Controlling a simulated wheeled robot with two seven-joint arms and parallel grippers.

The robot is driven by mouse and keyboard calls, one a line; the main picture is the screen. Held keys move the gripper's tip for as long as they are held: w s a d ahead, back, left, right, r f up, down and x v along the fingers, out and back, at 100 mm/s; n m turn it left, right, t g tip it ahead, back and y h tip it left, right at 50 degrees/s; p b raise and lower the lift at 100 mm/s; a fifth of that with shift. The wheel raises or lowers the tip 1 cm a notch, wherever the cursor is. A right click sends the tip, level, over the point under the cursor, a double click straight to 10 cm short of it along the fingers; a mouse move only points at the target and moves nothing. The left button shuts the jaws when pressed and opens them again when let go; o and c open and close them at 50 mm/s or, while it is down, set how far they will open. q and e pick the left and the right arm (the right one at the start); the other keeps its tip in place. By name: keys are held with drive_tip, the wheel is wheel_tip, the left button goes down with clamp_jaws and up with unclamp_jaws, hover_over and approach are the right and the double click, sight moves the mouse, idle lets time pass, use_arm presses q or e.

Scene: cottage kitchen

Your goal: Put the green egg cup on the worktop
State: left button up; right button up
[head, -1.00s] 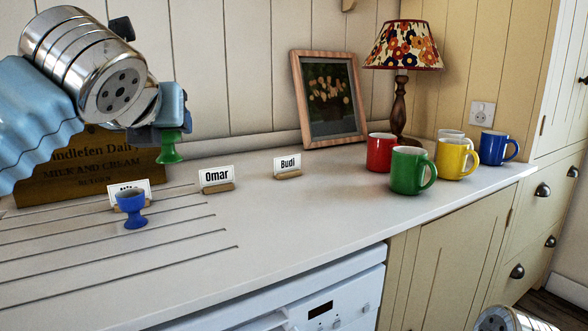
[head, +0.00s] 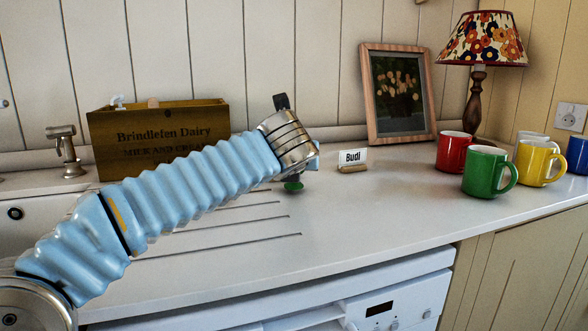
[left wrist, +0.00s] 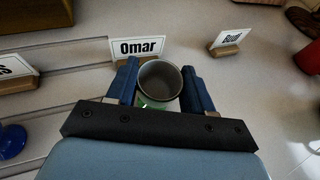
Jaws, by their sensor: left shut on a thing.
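My left gripper (left wrist: 159,72) is shut on the green egg cup (left wrist: 160,84), which sits upright between the two blue fingers with its grey inside showing. In the head view my wrist hides most of the cup, and only its green foot (head: 293,186) shows low over the white worktop (head: 380,225). I cannot tell whether the foot touches the worktop. The Omar name card (left wrist: 138,48) stands just beyond the cup in the left wrist view. My right gripper is not in view.
The Budi card (head: 352,160) stands to the right of the cup. A blue egg cup (left wrist: 12,140) is at the left wrist view's left edge. A wooden crate (head: 160,120) stands at the back left. Red, green and yellow mugs (head: 484,172) stand at right. The front middle worktop is clear.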

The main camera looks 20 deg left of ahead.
use_arm(q)
drive_tip(key=shift+f, duration=0.4)
drive_tip(key=shift+f, duration=0.15)
drive_tip(key=o, duration=1.1)
drive_tip(key=shift+c, duration=0.2)
drive_tip(key=shift+s+r, duration=0.2)
drive_tip(key=shift+r, duration=0.05)
drive_tip(key=v, duration=1.1)
drive_tip(key=shift+s, duration=0.3)
drive_tip(key=shift+d, duration=0.1)
